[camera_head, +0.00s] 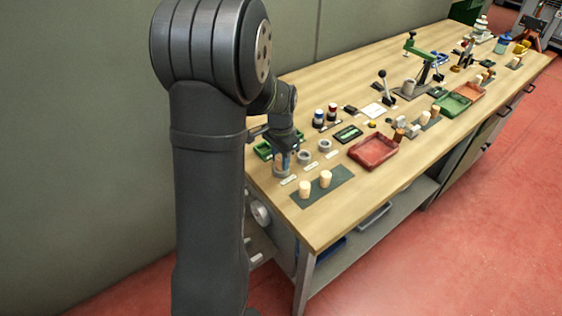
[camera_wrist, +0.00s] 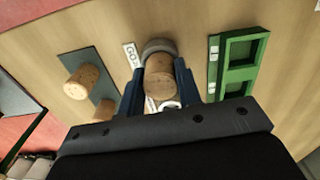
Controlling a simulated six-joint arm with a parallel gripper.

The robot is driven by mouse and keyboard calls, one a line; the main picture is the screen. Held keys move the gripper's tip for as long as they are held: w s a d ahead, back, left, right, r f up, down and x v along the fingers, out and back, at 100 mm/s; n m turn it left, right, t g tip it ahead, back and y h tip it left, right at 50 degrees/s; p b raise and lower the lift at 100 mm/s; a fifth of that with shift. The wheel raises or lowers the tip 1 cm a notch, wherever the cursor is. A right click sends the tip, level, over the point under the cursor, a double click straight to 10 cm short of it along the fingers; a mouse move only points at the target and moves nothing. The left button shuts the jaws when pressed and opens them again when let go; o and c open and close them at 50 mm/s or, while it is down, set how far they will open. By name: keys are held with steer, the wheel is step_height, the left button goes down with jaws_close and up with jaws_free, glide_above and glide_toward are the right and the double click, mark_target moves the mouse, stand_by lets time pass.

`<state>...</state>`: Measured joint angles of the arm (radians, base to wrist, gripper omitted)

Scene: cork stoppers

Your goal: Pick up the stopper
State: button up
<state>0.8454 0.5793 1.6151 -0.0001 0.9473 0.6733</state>
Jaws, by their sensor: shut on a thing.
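In the wrist view a tan cork stopper (camera_wrist: 158,82) sits between the two blue fingers of my gripper (camera_wrist: 158,88), which is shut on it. A round grey ring (camera_wrist: 158,46) shows right at the stopper's far end. I cannot tell whether the stopper is in the ring or just above it. In the head view my gripper (camera_head: 284,160) is low over the near left end of the bench, and its fingers mostly hide the held stopper.
Two other corks (camera_head: 305,188) (camera_head: 325,178) stand on a dark mat (camera_head: 339,181). Grey rings (camera_head: 303,156) (camera_head: 324,145) lie close to my gripper on its right. A green tray (camera_wrist: 225,72) is close by. A red tray (camera_head: 373,163) stands farther right. Bare wood lies near the front corner.

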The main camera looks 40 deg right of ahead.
steer(key=shift+r, duration=0.6)
step_height(320, 180, up, 3)
steer(key=shift+f, duration=0.1)
steer(key=s+d+r, duration=0.3)
steer(key=s+r, duration=0.4)
steer(key=s, duration=0.4)
steer(key=s+d+f+m, duration=0.1)
steer(key=s+d+m, duration=0.1)
steer(key=s+d, duration=0.35)
steer(key=s+d+m, duration=0.2)
steer(key=d, duration=0.6)
steer(key=s+d+f+m, duration=0.1)
steer(key=s+d+m, duration=0.1)
steer(key=s+d, duration=0.35)
steer(key=w+d+f, duration=0.1)
steer(key=w+f, duration=0.1)
steer(key=w, duration=0.2)
steer(key=w+d+f, duration=0.1)
steer(key=w+f, duration=0.1)
steer(key=w, duration=0.2)
steer(key=w+d+f, duration=0.2)
steer(key=w, duration=0.2)
steer(key=shift+w+f, duration=0.2)
steer(key=shift+f, duration=0.05)
steer(key=shift+w+f, duration=0.1)
steer(key=shift+f, duration=1.95)
